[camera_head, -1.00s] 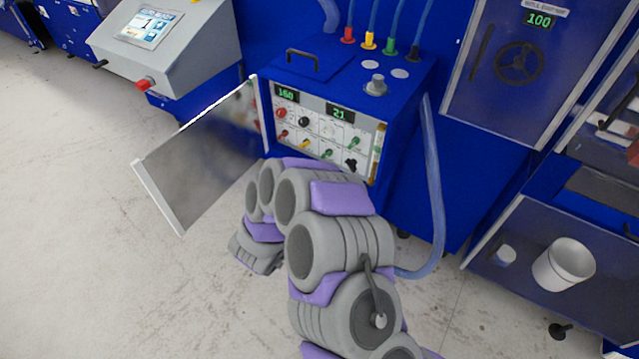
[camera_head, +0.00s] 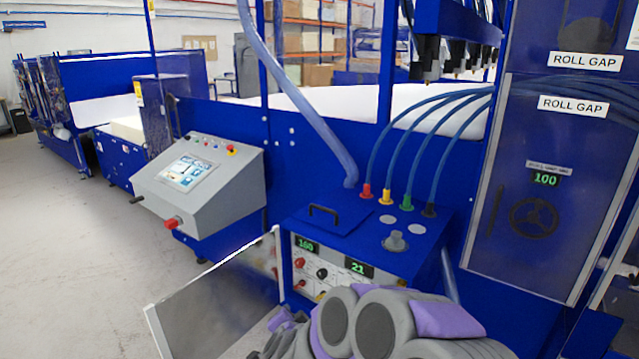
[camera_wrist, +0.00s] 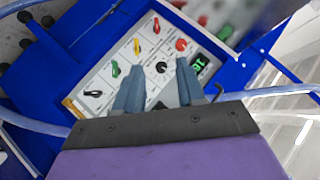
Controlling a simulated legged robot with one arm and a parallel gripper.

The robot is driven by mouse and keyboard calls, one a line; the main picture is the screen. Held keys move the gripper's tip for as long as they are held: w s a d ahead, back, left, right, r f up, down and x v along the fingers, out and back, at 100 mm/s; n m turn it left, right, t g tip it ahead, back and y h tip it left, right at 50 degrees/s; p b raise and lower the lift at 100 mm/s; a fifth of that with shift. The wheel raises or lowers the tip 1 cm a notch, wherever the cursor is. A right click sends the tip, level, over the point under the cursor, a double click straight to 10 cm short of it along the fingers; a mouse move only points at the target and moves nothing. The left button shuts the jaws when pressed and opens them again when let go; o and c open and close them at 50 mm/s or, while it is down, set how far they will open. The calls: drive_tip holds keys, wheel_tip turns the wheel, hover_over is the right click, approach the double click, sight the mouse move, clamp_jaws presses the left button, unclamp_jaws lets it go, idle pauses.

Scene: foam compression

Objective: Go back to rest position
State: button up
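My gripper (camera_wrist: 160,85) shows in the wrist view with its two blue-grey fingers apart and nothing between them. It faces the control panel (camera_wrist: 135,62), which has coloured knobs and a green display; whether it touches the panel cannot be told. In the head view my arm is folded at the bottom, in front of the blue control box (camera_head: 375,235), and hides the lower part of its panel. The gripper itself is hidden there. The box displays read 160 and 21. Its door (camera_head: 215,310) stands open to the left.
A grey console (camera_head: 200,185) with a touchscreen and red button stands left of the box. Hoses (camera_head: 425,130) rise from the box top. A roll gap cabinet (camera_head: 530,190) with a handwheel is at right. Bare floor (camera_head: 75,230) lies at left.

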drive_tip(key=s+r+n+g+y, duration=0.45)
drive_tip(key=s+r+n, duration=0.2)
drive_tip(key=s, duration=0.45)
drive_tip(key=s+d+g+h, duration=0.1)
drive_tip(key=s+d+g, duration=0.2)
drive_tip(key=s+d, duration=0.4)
drive_tip(key=s+d+r+n+g+h, duration=0.1)
drive_tip(key=s+d+g+h, duration=0.1)
drive_tip(key=s+d, duration=0.5)
drive_tip(key=s+d+n+g+h, duration=0.1)
drive_tip(key=s+d+g, duration=0.3)
drive_tip(key=s, duration=1.3)
drive_tip(key=d+h, duration=0.1)
drive_tip(key=d, duration=0.2)
drive_tip(key=shift+r, duration=0.3)
drive_tip(key=shift+d+g+h, duration=0.15)
drive_tip(key=shift+g+h, duration=0.1)
